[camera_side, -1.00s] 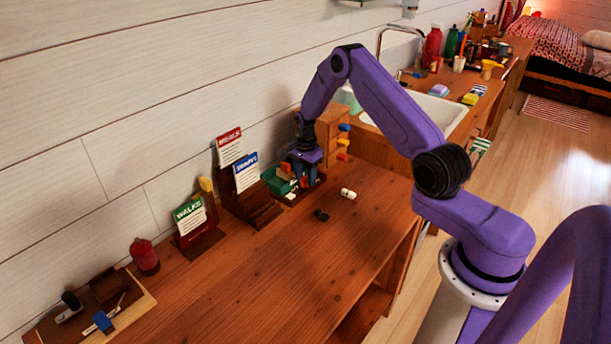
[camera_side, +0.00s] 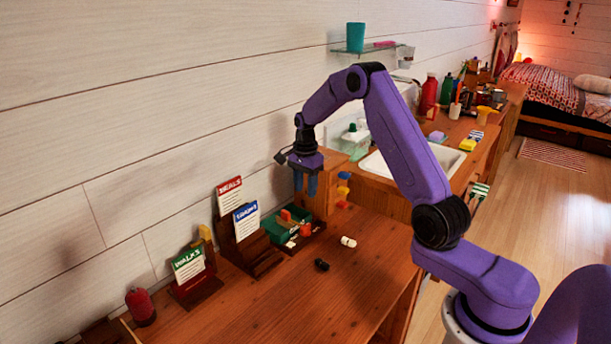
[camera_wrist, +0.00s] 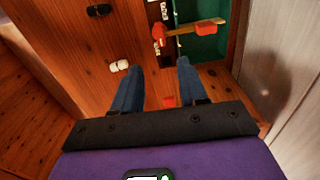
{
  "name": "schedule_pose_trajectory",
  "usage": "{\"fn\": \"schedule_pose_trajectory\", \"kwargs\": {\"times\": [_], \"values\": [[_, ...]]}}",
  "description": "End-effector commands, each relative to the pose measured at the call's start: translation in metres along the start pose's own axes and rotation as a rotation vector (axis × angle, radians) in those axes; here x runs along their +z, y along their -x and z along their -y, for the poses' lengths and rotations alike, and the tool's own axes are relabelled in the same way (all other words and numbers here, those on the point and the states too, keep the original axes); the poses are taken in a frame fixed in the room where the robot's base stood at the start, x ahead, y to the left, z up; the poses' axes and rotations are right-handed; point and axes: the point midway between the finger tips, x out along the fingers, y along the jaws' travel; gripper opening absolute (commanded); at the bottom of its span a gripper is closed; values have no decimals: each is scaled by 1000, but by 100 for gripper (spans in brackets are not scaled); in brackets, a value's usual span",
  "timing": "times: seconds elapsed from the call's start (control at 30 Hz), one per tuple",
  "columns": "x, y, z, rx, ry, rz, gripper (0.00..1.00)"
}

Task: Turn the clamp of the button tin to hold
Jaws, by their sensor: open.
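The button tin is a green open box (camera_side: 279,229) at the back of the desk, beside the drawer unit. It also shows in the wrist view (camera_wrist: 207,47). A clamp bar (camera_wrist: 192,30) with red ends lies across it in the wrist view. Its left red end sits between two small white labels (camera_wrist: 165,11), too small to read surely. In the side view the clamp's red parts (camera_side: 305,230) show at the tin's top and right. My gripper (camera_side: 305,192) is open and empty, above the tin and apart from it. Its blue fingers (camera_wrist: 160,72) show in the wrist view.
A wooden drawer unit (camera_side: 322,172) with coloured knobs stands close behind the tin. A white piece (camera_side: 348,241) and a black piece (camera_side: 321,264) lie on the desk in front. Card stands (camera_side: 250,247) are left of the tin. The desk's front middle is clear.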

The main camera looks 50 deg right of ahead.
Motion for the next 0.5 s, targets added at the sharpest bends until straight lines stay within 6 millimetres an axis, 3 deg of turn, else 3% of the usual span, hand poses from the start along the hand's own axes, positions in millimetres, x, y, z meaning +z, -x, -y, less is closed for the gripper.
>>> {"fn": "schedule_pose_trajectory", "kwargs": {"times": [0.2, 0.5], "values": [[0, 29, 0, -1, 0, 0, 43], [0, 36, 0, 1, -1, 1, 43]]}}
